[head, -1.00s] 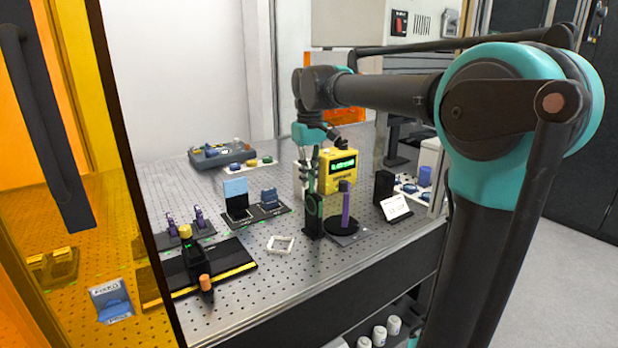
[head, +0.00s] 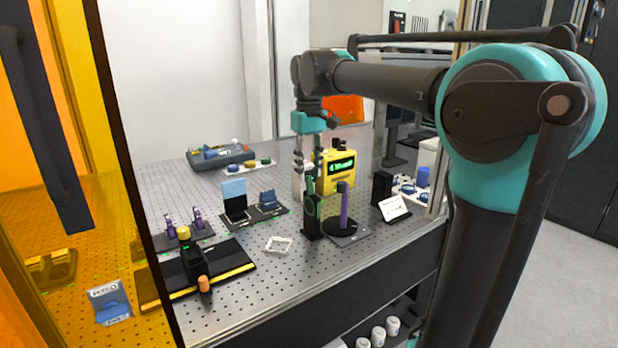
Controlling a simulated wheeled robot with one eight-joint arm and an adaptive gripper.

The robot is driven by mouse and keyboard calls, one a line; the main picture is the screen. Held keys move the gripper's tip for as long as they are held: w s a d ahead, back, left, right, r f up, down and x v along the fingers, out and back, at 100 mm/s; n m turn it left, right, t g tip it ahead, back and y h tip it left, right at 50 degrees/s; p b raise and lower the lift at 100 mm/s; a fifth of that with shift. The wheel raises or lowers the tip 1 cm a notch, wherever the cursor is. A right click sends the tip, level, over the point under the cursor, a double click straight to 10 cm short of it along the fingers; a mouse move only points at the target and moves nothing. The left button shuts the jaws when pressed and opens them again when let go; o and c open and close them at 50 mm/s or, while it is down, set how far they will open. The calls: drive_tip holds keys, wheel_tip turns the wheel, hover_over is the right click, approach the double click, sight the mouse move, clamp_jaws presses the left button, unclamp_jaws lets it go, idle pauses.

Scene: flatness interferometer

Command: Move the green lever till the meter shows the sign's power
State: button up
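The green lever (head: 319,172) stands roughly upright on a black mount (head: 312,218) near the middle of the bench. The yellow meter (head: 339,184) stands just behind it, with a lit green display (head: 342,167) whose reading is too small to make out. The sign (head: 396,208) is a white card on a black stand to the right; its text is not legible. My gripper (head: 309,142) hangs at the end of my arm, just above or behind the lever's top. Its fingers are small and partly merge with things behind, so contact and opening are unclear.
A purple post (head: 343,208) on a round black base stands close to the right of the lever mount. A white frame (head: 278,245) lies in front to the left. A black rail stage (head: 215,268) is at front left. Orange panels (head: 70,110) border the left side.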

sight(309, 176)
wheel_tip(309, 176, up, 9)
idle(0.3)
drive_tip(key=shift+f, duration=0.1)
